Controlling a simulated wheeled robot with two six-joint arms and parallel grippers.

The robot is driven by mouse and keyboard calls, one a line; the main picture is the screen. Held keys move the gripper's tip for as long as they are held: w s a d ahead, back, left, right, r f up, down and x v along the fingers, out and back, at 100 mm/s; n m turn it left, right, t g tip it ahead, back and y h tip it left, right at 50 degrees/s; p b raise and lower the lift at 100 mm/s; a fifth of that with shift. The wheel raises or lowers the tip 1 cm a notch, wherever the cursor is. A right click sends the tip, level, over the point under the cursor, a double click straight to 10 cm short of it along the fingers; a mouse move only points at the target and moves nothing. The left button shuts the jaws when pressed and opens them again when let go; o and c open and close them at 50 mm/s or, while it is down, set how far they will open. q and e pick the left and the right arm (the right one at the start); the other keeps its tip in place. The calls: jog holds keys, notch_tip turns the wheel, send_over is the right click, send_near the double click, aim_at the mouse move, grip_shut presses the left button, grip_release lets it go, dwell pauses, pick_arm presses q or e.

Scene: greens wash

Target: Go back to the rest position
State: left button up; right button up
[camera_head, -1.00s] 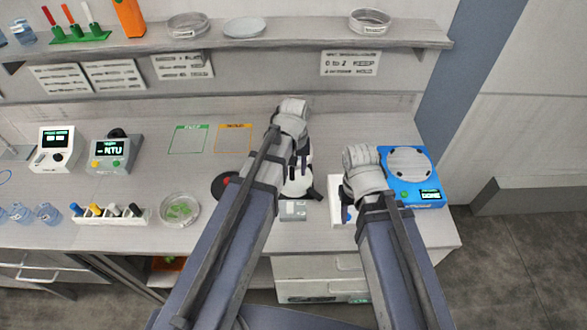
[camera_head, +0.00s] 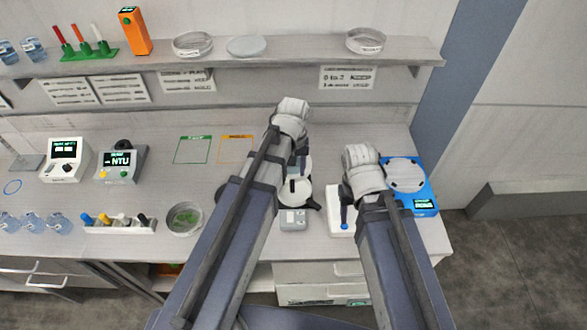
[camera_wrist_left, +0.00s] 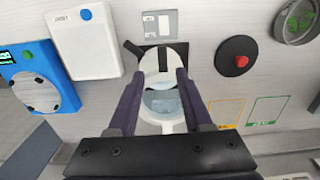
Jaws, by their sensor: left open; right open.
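My left gripper (camera_head: 300,166) is over the middle right of the bench, largely hidden by its own wrist in the head view. In the left wrist view its two fingers (camera_wrist_left: 156,75) are apart. A white round-topped device (camera_head: 295,192) lies below and between them; it also shows in the left wrist view (camera_wrist_left: 162,128). I see nothing held. My right gripper (camera_head: 345,208) is over a white box with a blue button (camera_head: 338,222), beside a blue device with a round plate (camera_head: 426,195). Its fingers are mostly hidden under its wrist.
A dish of greens (camera_head: 185,219) and a bottle rack (camera_head: 120,226) stand at the left front. Two meters (camera_head: 65,160) are behind them. A shelf (camera_head: 290,52) with dishes runs along the back wall. Green and orange marked squares (camera_head: 192,150) lie empty.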

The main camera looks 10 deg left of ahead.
pick_arm(q)
jog(key=shift+r, duration=0.6)
pick_arm(e)
jog(key=shift+r, duration=0.6)
pick_arm(q)
jog(key=shift+f, duration=0.1)
jog(key=shift+s+d+f, duration=0.1)
jog(key=shift+f, duration=0.15)
jog(key=s+d+f+m+b, duration=0.2)
jog(key=s+f+b, duration=0.2)
jog(key=f+b, duration=0.1)
jog(key=s+d+f+m+b, duration=0.2)
jog(key=s+f+b, duration=0.1)
jog(key=f+b, duration=0.3)
jog(key=s+d+f+m+y+b, duration=0.1)
jog(key=s+d+f+m+b, duration=0.1)
jog(key=s+f+b, duration=0.2)
jog(key=shift+s+d+f+m+b, duration=0.15)
jog(key=shift+f+b, duration=0.25)
jog(key=shift+b, duration=0.05)
jog(key=shift+s+d+f+m+b, duration=0.15)
jog(key=shift+f+b, duration=0.2)
jog(key=shift+b, duration=0.1)
pick_arm(e)
notch_tip(320, 180, down, 17)
jog(key=shift+f, duration=0.15)
